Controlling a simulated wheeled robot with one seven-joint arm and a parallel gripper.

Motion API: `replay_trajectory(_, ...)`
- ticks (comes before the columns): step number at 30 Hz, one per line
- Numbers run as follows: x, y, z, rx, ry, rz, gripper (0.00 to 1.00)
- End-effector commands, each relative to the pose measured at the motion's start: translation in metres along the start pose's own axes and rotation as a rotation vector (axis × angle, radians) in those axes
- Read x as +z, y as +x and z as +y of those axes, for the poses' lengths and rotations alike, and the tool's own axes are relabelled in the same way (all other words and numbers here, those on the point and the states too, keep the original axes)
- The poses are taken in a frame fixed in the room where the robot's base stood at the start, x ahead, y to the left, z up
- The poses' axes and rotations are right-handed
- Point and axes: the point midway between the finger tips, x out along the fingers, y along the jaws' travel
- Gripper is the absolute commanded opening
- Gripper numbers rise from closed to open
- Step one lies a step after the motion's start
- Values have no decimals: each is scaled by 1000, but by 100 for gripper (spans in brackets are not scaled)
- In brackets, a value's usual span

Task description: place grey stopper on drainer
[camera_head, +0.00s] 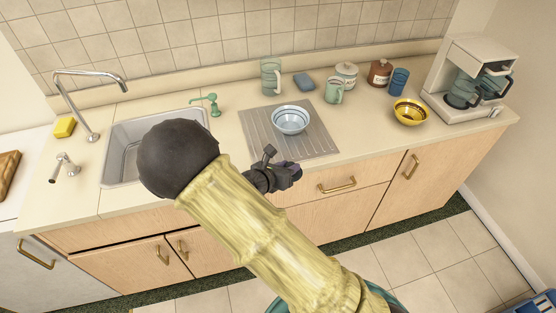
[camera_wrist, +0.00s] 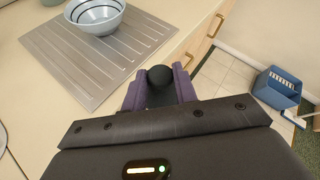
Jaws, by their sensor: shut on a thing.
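The drainer (camera_head: 306,146) is a ridged metal plate on the counter, right of the sink. It also shows in the wrist view (camera_wrist: 128,60). A white bowl with blue bands (camera_head: 290,120) stands on it. My gripper (camera_head: 288,172) is in front of the counter's front edge, near the drainer's near side. In the wrist view, the purple fingers of my gripper (camera_wrist: 160,90) are shut on a dark, rounded thing, which looks like the grey stopper (camera_wrist: 159,75). The stopper's lower part is hidden between the fingers. It is apart from the drainer.
The sink (camera_head: 116,150) lies left, with a green soap pump (camera_head: 213,104) behind. Mugs, jars, a yellow bowl (camera_head: 409,112) and a coffee maker (camera_head: 468,85) stand right of the drainer. The drainer's front strip is clear. A blue bin (camera_wrist: 278,88) is on the floor.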

Motion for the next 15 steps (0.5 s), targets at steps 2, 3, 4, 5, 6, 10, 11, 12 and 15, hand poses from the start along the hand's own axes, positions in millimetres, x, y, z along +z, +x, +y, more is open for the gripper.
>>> replay_trajectory(2, -9, 10, -7, -20, 4, 4, 6)
replay_trajectory(3, -14, 14, -10, -27, 9, 5, 6)
replay_trajectory(4, -17, 18, -13, -34, 11, 7, 6)
replay_trajectory(5, -21, 22, -16, -41, 15, 8, 6)
replay_trajectory(6, -25, 26, -20, -50, 20, 10, 6)
replay_trajectory(10, -42, 42, -34, -81, 33, 18, 6)
replay_trajectory(11, -46, 45, -38, -87, 37, 21, 6)
replay_trajectory(12, -53, 51, -43, -99, 44, 25, 6)
replay_trajectory(15, -71, 64, -59, -129, 57, 36, 6)
